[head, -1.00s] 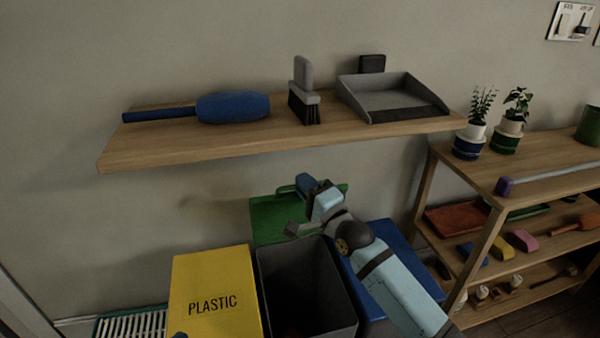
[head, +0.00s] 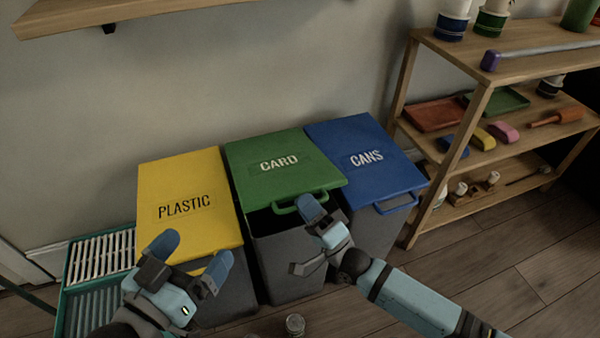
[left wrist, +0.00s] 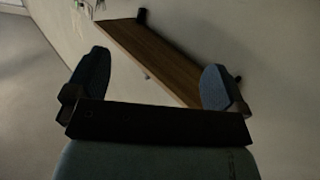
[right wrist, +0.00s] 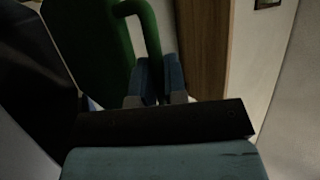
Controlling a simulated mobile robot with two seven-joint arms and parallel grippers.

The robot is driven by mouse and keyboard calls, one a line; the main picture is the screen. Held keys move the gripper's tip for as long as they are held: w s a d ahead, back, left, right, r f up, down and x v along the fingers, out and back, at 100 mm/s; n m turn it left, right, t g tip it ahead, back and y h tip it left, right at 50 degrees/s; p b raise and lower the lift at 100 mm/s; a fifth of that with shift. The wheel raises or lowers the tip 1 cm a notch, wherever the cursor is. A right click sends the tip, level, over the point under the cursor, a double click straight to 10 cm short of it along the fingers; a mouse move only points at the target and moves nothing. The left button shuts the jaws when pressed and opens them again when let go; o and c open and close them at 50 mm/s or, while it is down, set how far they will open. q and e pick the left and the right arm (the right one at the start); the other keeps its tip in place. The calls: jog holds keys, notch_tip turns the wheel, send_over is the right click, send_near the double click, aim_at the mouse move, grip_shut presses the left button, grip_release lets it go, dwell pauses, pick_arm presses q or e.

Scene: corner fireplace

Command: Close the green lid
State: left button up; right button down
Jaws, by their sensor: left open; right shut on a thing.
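The green lid (head: 270,178), marked CARD, lies over the middle grey bin (head: 285,255). It is almost flat, with a dark gap under its front edge. My right gripper (head: 310,207) is at the lid's green front handle (head: 283,210) and shut on it. The right wrist view shows the handle (right wrist: 140,14) running down to my right fingers (right wrist: 160,78); the exact contact is dim. My left gripper (head: 192,255) is open and empty, in front of the yellow bin. Its spread fingers also show in the left wrist view (left wrist: 150,85).
The yellow PLASTIC lid (head: 185,190) stands left and the blue CANS lid (head: 365,155) right, both down. A wooden shelf unit (head: 480,105) is at the right. A small can (head: 295,325) is on the floor in front. A teal grated tray (head: 100,255) is far left.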

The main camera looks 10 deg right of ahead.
pick_arm(q)
jog(key=w+m+b, duration=0.1)
jog(key=b, duration=0.1)
jog(key=w+a+m+t+b, duration=0.1)
jog(key=m+b, duration=0.1)
jog(key=shift+a+r+t+h, duration=0.15)
jog(key=shift+r+t+h, duration=0.15)
jog(key=shift+r+h, duration=0.1)
pick_arm(e)
notch_tip(320, 180, down, 11)
jog(key=s, duration=0.1)
jog(key=shift+s+d+f, duration=0.15)
jog(key=shift+s+f, duration=0.05)
jog(key=shift+s, duration=0.05)
jog(key=shift+f, duration=0.15)
